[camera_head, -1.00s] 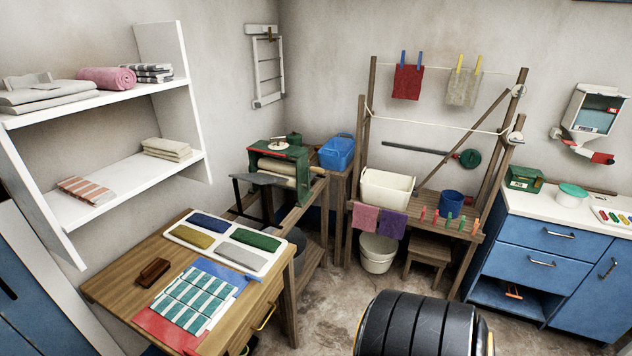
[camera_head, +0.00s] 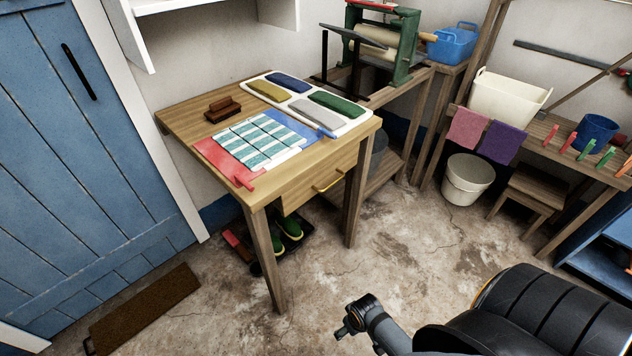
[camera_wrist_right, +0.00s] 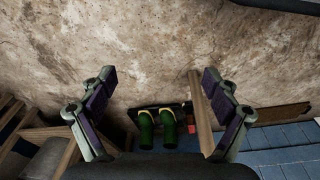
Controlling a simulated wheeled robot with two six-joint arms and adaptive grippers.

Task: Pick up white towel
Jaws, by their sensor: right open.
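No plain white towel is clear to me in the head view. A pale grey folded cloth (camera_head: 318,113) lies in the front right compartment of a white tray (camera_head: 262,92) on the wooden table. A teal-and-white striped cloth (camera_head: 258,143) lies flat in front of that tray. My right gripper (camera_wrist_right: 160,78) is open and empty in the right wrist view, its two fingers wide apart above the floor, away from these cloths. Part of my arm shows at the bottom of the head view. My left gripper is not in view.
The wooden table (camera_head: 188,124) also holds a brown block (camera_head: 222,108). Green boots (camera_head: 288,228) stand beneath it; they also show in the wrist view (camera_wrist_right: 146,128). A white bucket (camera_head: 467,180) stands right of it. The floor (camera_head: 385,255) in front is clear.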

